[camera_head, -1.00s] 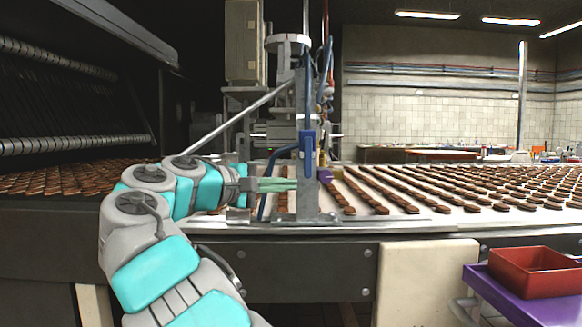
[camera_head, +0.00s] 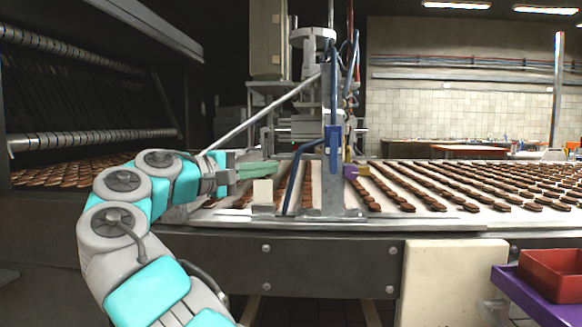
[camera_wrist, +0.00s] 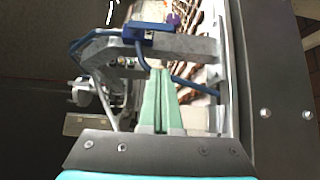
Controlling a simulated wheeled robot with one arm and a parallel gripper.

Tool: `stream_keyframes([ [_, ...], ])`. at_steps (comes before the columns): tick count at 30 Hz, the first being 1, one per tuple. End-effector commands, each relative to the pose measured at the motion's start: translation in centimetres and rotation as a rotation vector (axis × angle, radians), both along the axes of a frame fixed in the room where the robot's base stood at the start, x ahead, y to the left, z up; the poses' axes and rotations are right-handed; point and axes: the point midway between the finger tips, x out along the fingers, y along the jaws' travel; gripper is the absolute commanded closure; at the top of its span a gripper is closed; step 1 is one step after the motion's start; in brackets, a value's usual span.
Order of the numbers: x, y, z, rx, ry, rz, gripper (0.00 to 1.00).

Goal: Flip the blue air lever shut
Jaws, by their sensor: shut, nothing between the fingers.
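The blue lever (camera_head: 333,148) is on the upright metal post (camera_head: 332,195) at the conveyor's near edge. It stands upright along the post in the head view; it also shows in the wrist view (camera_wrist: 140,33), beyond my fingertips. My gripper (camera_head: 276,169) is left of the post, slightly lower than the lever, with a visible gap between them. Its green fingers are together and empty, and in the wrist view (camera_wrist: 161,74) they point toward the post's bracket. A blue hose (camera_head: 292,180) curves down from the lever's left side, near the fingers.
A small purple part (camera_head: 350,172) sits right of the post. A cream block (camera_head: 262,194) stands below my fingers at the belt edge. Rows of biscuits (camera_head: 440,185) cover the conveyor. A red bin (camera_head: 553,272) is on a purple surface at lower right.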

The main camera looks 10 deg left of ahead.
Motion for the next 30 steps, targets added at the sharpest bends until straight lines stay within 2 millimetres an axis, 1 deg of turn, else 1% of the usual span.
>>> stream_keyframes([
  [1,0.5,-0.6,0.0,0.0,0.0,-0.005,1.0],
  [8,3.8,-3.3,-0.2,0.002,-0.001,-0.001,1.0],
  [15,7.2,-6.5,-0.3,0.002,-0.001,-0.004,1.0],
  [17,7.1,-7.4,-0.5,0.001,-0.002,-0.004,1.0],
  [21,7.1,-8.9,-0.3,0.001,-0.002,-0.003,1.0],
  [25,7.1,-9.7,-0.1,0.001,-0.002,-0.002,1.0],
  [30,7.1,-10.0,0.0,0.0,-0.001,0.0,1.0],
])
